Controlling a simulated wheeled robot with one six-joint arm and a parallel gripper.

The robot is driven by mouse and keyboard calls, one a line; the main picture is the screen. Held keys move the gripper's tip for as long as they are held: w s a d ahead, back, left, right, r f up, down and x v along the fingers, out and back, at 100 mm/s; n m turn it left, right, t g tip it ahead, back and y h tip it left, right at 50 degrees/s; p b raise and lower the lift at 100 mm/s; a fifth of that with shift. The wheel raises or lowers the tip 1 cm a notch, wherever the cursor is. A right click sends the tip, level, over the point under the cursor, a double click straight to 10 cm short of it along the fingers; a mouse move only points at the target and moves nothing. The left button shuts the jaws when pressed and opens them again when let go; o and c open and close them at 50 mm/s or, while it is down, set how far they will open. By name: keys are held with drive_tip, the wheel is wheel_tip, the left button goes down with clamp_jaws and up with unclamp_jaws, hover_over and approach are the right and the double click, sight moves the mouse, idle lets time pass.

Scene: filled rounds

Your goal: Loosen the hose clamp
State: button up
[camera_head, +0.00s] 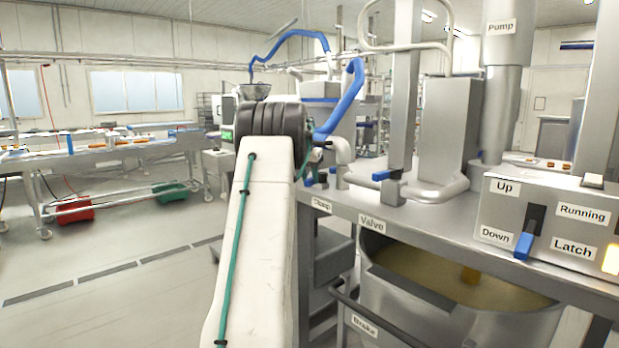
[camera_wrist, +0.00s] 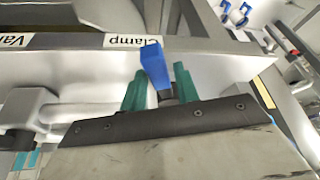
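The clamp's blue lever (camera_wrist: 154,64) shows in the wrist view, just below the "Clamp" label (camera_wrist: 132,41). My gripper (camera_wrist: 160,84) has two green fingers, apart, one on each side of the lever's lower part. The fingers look open, with space between them and the lever. Whether either finger touches it I cannot tell. In the head view the "Clamp" label (camera_head: 321,204) is on the table's front edge, with a small blue lever (camera_head: 309,181) above it. My arm hides most of my gripper there, and the clamp's body is not clear.
The valve's blue lever (camera_head: 385,174) stands right of the clamp, above the "Valve" label (camera_head: 372,224). A control box (camera_head: 560,225) with a blue switch stands farther right. A vat (camera_head: 455,315) sits below the table. Pipes and posts crowd the tabletop; the floor at left is open.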

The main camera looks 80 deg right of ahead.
drive_tip(key=v, duration=0.7)
drive_tip(key=shift+r, duration=0.35)
drive_tip(key=shift+a, duration=0.1)
